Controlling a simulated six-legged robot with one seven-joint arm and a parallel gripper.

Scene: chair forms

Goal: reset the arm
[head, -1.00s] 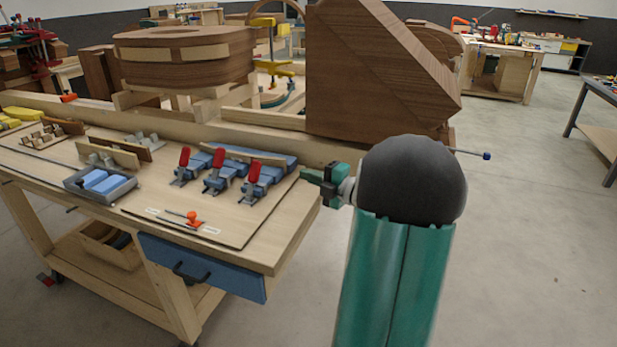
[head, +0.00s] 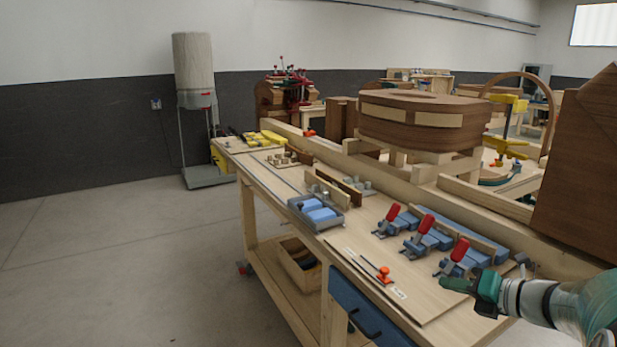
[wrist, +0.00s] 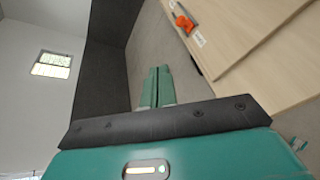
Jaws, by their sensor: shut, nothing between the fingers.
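My gripper (head: 462,286) shows at the lower right of the head view, at the end of my green arm. Its green fingers are shut with nothing between them. It appears over or beside the near right end of the wooden workbench (head: 362,257); the exact gap cannot be told. In the wrist view the two fingers (wrist: 156,88) lie together, with grey floor behind them and the bench top to the right.
The bench carries red-handled clamps (head: 421,232), a grey tray with blue blocks (head: 317,212), and an orange-handled tool (head: 384,273). A large curved wooden form (head: 425,120) stands behind. A dust collector (head: 197,100) stands by the wall. The floor at left is clear.

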